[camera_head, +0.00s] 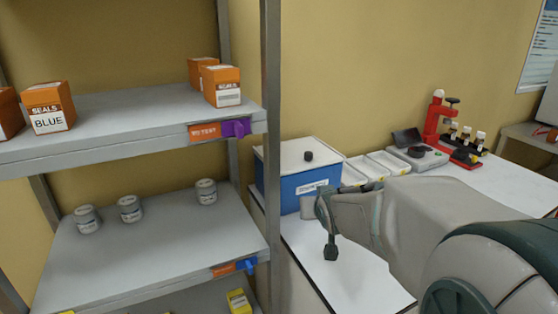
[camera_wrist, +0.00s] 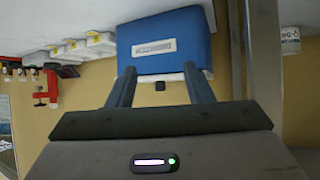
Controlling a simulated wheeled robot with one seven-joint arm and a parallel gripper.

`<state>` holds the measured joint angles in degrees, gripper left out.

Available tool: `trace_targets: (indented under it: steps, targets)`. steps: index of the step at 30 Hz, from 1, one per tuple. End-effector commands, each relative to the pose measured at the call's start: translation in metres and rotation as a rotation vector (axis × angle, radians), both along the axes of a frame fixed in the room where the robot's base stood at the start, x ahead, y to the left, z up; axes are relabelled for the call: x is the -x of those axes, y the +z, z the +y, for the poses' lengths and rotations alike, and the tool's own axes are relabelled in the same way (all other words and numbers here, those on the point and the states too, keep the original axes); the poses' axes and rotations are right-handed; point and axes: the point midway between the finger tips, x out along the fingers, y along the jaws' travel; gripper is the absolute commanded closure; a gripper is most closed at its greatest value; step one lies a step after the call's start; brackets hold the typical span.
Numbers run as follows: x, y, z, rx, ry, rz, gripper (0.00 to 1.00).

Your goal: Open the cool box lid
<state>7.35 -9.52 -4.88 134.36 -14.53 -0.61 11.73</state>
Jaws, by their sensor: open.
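The cool box (camera_head: 290,190) is blue with a white lid (camera_head: 285,152) lying flat on top, closed. A small black knob (camera_head: 308,156) stands on the lid. In the wrist view the scene is upside down: the blue box (camera_wrist: 170,35) is ahead, with the lid's white edge (camera_wrist: 168,77) and the knob (camera_wrist: 160,86) between the finger lines. My gripper (camera_wrist: 160,72) is open and empty, its two fingers pointing toward the box. In the head view my gripper (camera_head: 330,245) is in front of the box, apart from the knob; my arm hides part of the bench.
A metal shelf post (camera_head: 272,120) stands close left of the box. White trays (camera_head: 378,165), a grey device (camera_head: 418,155) and a red instrument (camera_head: 435,120) stand to the right on the white bench (camera_head: 310,265). The shelves hold orange seal boxes (camera_head: 48,108) and grey jars (camera_head: 130,209).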

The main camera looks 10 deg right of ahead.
Motion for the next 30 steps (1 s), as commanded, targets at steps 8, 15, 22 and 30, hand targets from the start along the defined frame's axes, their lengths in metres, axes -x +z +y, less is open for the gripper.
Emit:
trace_targets:
  steps: [8,15,22,30]
  targets:
    - [-0.075,0.000,-0.037,0.021,0.051,-0.357,0.53]
    - [-0.101,0.005,-0.049,0.013,0.121,-0.552,0.53]
    - [-0.112,0.008,-0.051,0.009,0.145,-0.603,0.53]
    - [-0.155,0.009,-0.052,0.008,0.146,-0.602,0.53]
